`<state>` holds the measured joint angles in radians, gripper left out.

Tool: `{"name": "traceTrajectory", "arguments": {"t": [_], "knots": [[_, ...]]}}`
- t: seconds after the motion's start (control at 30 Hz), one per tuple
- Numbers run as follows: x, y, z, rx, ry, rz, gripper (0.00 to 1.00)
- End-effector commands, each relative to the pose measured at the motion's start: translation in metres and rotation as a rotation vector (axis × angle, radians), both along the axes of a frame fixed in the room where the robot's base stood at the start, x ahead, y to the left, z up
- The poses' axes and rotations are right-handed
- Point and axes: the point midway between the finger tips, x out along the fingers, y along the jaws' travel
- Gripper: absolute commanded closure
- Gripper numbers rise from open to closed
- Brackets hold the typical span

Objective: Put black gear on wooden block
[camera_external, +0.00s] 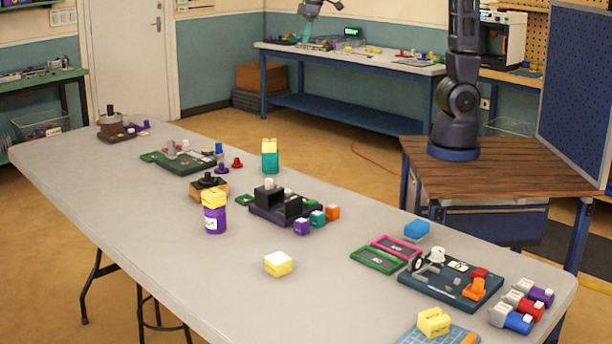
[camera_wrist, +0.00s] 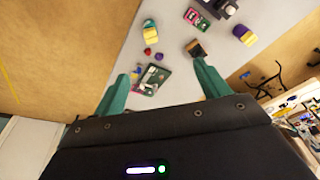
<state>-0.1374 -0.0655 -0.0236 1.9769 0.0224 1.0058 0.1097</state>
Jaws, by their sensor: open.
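A tan wooden block (camera_external: 203,195) stands left of centre on the long grey table. A black knobbed piece (camera_external: 208,180), which looks like the black gear, appears to rest on its top; I cannot make out teeth. The same block shows in the wrist view (camera_wrist: 199,51), right of centre, with a dark top. My gripper (camera_external: 308,38) is high up at the top of the outside view, far above the table. In the wrist view its teal fingers (camera_wrist: 165,72) are spread wide with nothing between them.
A green board (camera_external: 180,160) with small parts lies behind the block. A purple-and-yellow bottle (camera_external: 214,212) stands close in front, and a teal-and-yellow one (camera_external: 270,157) to the right. A black holder (camera_external: 277,203) is nearby. The table's left front is clear.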

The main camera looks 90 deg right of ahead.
Motion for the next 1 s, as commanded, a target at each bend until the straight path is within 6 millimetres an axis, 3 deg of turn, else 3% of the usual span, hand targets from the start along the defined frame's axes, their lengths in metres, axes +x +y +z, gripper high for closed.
{"name": "traceTrajectory", "arguments": {"t": [0.03,0.33,0.7,0.9,1.0], "knots": [[-0.019,-0.006,0.005,0.000,-0.013,-0.002,0.25],[-0.117,-0.033,0.013,-0.009,-0.070,-0.002,0.25],[-0.232,-0.056,-0.011,-0.030,-0.139,-0.002,0.25],[-0.277,-0.062,-0.032,-0.042,-0.168,-0.003,0.25],[-0.290,-0.064,-0.039,-0.045,-0.176,-0.003,0.25]]}}
